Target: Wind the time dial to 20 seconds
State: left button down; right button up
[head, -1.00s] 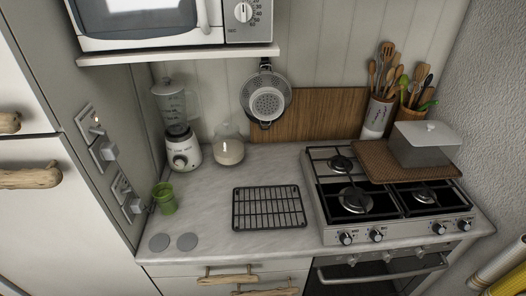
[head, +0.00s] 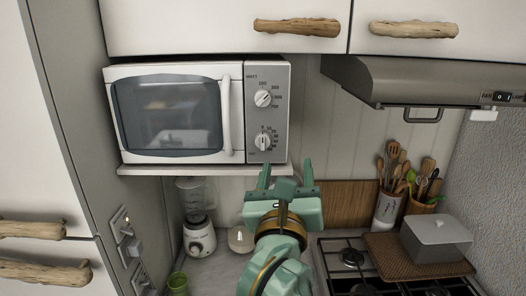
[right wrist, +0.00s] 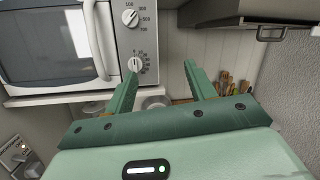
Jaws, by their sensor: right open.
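The microwave (head: 180,112) stands on a white shelf, door shut, with a grey control panel on its right side. The time dial (head: 263,142) is the lower white knob on that panel, with numbers around it. It also shows in the right wrist view (right wrist: 135,65). The watt dial (head: 263,98) sits above it. My right gripper (head: 286,172) is open and empty, below and a little right of the time dial, apart from it. In the right wrist view its fingers (right wrist: 158,80) point toward the panel's lower right. My left gripper is not in view.
The shelf edge (head: 200,170) runs under the microwave. A range hood (head: 400,85) hangs to the right. Below are a blender (head: 199,235), a utensil pot (head: 388,208) and a stove with a grey box (head: 436,238).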

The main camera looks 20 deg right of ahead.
jog(key=w+a+f+g+y, duration=0.1)
jog(key=w+a+f+y, duration=0.1)
jog(key=a+y, duration=0.1)
jog(key=p, duration=0.5)
send_near(263, 146)
jog(key=shift+m, duration=0.3)
jog(key=x, duration=0.8)
jog(key=shift+w+r, duration=0.15)
jog(key=shift+w+d, duration=0.15)
jog(key=shift+w, duration=0.3)
jog(key=shift+c, duration=0.3)
jog(key=c, duration=0.9)
